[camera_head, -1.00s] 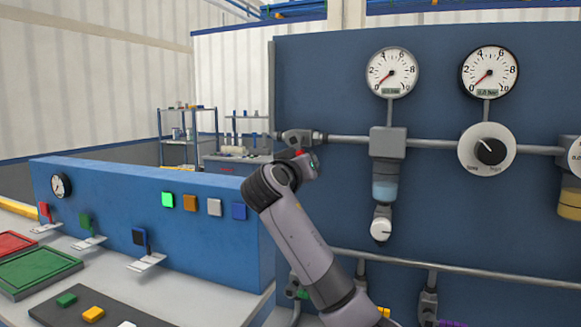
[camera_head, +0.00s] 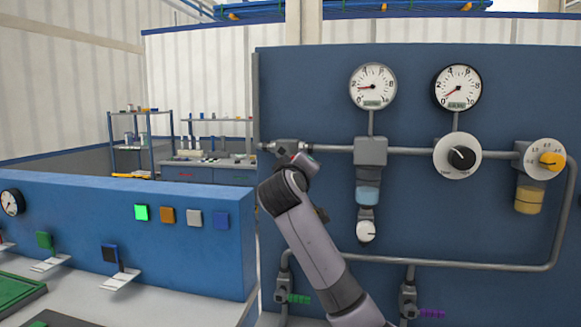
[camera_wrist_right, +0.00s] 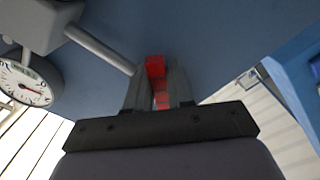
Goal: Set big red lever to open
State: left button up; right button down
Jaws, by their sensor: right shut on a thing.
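The red lever (camera_wrist_right: 155,68) shows in the right wrist view between the two fingers of my right gripper (camera_wrist_right: 158,85), which is shut on it. In the head view my right gripper (camera_head: 303,162) is at the left end of the upper pipe, by the grey valve fitting (camera_head: 284,146). My left gripper is not in view.
The blue panel (camera_head: 420,222) carries a second gauge (camera_head: 456,87), a black knob (camera_head: 461,157), a yellow knob (camera_head: 551,160) and a lower pipe (camera_head: 450,265) with valves. A blue console (camera_head: 160,245) with coloured buttons stands at left.

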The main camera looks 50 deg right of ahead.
jog(key=shift+s+d+r+n+p, duration=0.2)
jog(key=shift+r+n+p, duration=0.25)
jog(key=shift+n, duration=0.45)
jog(key=shift+s+r+n, duration=0.1)
jog(key=shift+r+n, duration=0.05)
jog(key=shift+n, duration=0.25)
jog(key=n, duration=0.1)
jog(key=r+n, duration=0.1)
jog(key=shift+s+d+n, duration=0.1)
jog(key=shift+s+n, duration=0.1)
jog(key=shift+n, duration=0.1)
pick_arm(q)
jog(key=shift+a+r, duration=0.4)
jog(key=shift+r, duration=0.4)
pick_arm(e)
jog(key=shift+r+n, duration=0.7)
jog(key=shift+n, duration=0.6)
jog(key=shift+r, duration=0.1)
jog(key=c, duration=1.1)
grip_release()
jog(key=shift+s, duration=0.1)
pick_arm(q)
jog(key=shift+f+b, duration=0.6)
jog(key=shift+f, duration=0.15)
pick_arm(e)
jog(key=shift+v, duration=3.6)
